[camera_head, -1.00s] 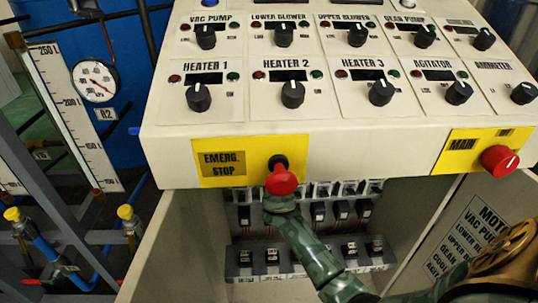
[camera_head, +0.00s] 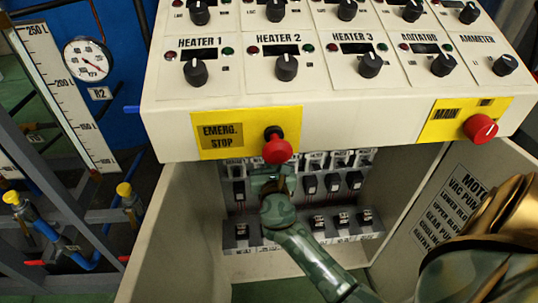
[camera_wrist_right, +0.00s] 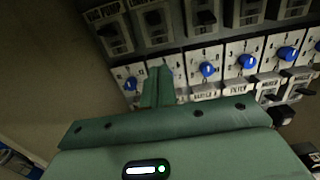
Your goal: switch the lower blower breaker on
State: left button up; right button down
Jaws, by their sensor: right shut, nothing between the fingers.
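Inside the open cabinet under the console, breakers with labels form a top row (camera_head: 340,159), with a row of black switches (camera_head: 332,183) below. In the right wrist view, small white units with blue knobs (camera_wrist_right: 246,62) stand in a row; I cannot tell which device is the lower blower breaker. My right gripper (camera_head: 268,178) is inside the cabinet, below the emergency stop, in front of the left part of the rows. In the right wrist view its fingers (camera_wrist_right: 157,87) are closed together and empty, over the left end of the blue-knob row. Contact is unclear. My left gripper is out of view.
The red emergency stop button (camera_head: 277,151) sticks out just above my right gripper. The red main switch (camera_head: 480,128) is at the console's right. The cabinet door (camera_head: 435,215) stands open at the right with a motor list. A bottom row of black devices (camera_head: 343,221) sits below.

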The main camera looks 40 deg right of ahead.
dwell(0.3)
jog(key=s+a+f+m+g+y, duration=0.1)
jog(key=a+f+m+g+y, duration=0.15)
jog(key=f+m, duration=0.45)
jog(key=s+a+f+m+g+y, duration=0.1)
jog(key=a+f+m+y, duration=0.2)
jog(key=f, duration=0.7)
jog(key=s+a+f+m+g+y, duration=0.2)
jog(key=s+a+f+m+g, duration=0.15)
jog(key=s+f+m, duration=0.7)
jog(key=s+a+f+m+g+y+p, duration=0.1)
jog(key=s+f+m+g, duration=0.1)
jog(key=s+f, duration=0.6)
jog(key=s+a+f+m+g+y+p, duration=0.1)
jog(key=s+f+g, duration=0.2)
jog(key=s+f, duration=0.55)
jog(key=s+d+m+g, duration=0.1)
jog(key=s+g, duration=0.3)
jog(key=s, duration=2.1)
jog(key=shift+s+r+m, duration=0.15)
jog(key=shift+r+m, duration=0.05)
jog(key=shift+m, duration=0.55)
